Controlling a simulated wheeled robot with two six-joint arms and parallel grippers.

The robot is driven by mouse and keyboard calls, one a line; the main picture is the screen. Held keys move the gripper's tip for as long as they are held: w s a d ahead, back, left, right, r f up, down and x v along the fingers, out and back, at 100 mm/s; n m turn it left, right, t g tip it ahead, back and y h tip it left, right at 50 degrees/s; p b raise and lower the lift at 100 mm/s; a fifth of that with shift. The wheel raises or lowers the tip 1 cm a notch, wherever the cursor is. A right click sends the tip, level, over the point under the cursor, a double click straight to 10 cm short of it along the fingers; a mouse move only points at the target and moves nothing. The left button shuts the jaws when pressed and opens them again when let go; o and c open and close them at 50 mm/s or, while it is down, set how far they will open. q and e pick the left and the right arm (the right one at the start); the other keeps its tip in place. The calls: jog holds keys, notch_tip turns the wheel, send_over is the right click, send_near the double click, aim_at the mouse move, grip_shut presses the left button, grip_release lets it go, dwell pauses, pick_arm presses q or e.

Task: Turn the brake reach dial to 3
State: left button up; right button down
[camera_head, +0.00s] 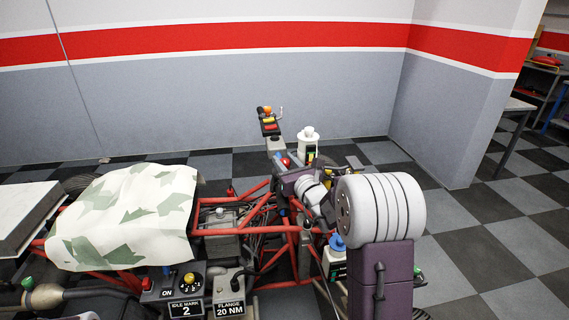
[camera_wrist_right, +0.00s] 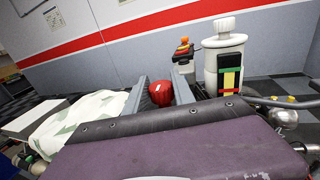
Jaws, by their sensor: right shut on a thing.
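The red knob (camera_wrist_right: 161,93), which I take for the brake reach dial, has a small pale mark on its face. It sits between the two grey fingers of my right gripper (camera_wrist_right: 160,97), which is shut on it. In the head view the red knob (camera_head: 286,162) shows small at the front of the quad, with my right gripper (camera_head: 284,166) at it. Any numbers on the dial are too small or hidden, so its setting cannot be read. My left gripper is not in view.
A white bottle-like reservoir (camera_head: 308,143) stands close right of the knob. A handle block with an orange top (camera_head: 268,121) rises behind it. Red frame tubes (camera_head: 262,224) and a patterned cloth (camera_head: 130,215) lie left. An idle dial (camera_head: 191,283) is at the front.

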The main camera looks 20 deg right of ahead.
jog(key=c, duration=1.1)
grip_release()
jog(key=shift+o, duration=0.2)
jog(key=s+b, duration=0.1)
jog(key=s, duration=0.8)
